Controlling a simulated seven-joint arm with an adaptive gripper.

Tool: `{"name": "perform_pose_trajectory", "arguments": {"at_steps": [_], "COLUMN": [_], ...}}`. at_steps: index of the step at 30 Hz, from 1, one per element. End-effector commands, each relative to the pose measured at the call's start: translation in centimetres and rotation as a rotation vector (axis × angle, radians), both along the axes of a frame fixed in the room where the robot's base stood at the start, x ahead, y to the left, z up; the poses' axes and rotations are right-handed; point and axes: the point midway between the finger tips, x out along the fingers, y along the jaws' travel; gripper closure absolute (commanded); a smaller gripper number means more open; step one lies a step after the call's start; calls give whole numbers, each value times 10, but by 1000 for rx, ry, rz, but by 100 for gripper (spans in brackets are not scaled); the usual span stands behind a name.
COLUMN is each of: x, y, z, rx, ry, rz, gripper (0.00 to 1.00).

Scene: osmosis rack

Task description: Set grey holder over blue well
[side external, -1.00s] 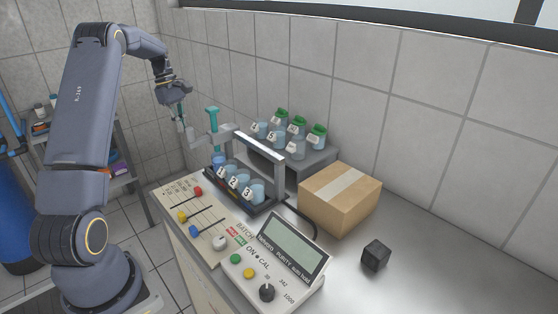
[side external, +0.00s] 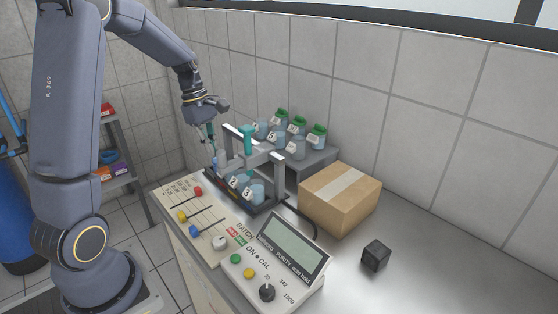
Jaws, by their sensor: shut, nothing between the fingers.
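The grey holder (side external: 258,160) hangs on the grey rail frame above the rack (side external: 262,208), with a teal plunger (side external: 247,140) upright in it. It stands near the middle of the rail, over the numbered cups; which one exactly I cannot tell. The blue well (side external: 219,165) is at the rack's left end, partly hidden by my fingers. The cups marked 2 (side external: 238,180) and 3 (side external: 255,191) show to its right. My gripper (side external: 212,150) is shut and empty, pointing down at the left end of the rail, left of the holder and apart from it.
A control panel with coloured sliders (side external: 190,205) and a display unit (side external: 285,245) stand in front. Green-capped bottles (side external: 297,140) sit on a grey shelf behind. A cardboard box (side external: 340,198) and a dark cube (side external: 376,255) are at right.

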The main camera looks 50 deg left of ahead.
Motion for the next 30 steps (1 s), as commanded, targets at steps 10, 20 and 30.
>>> {"name": "perform_pose_trajectory", "arguments": {"at_steps": [10,20,30], "x": [0,0,-7], "y": [-33,-37,-6], "z": [0,0,-1], "rx": [-1,-6,-2], "ry": [0,2,2], "rz": [-1,-3,6], "gripper": [100,100,100]}}
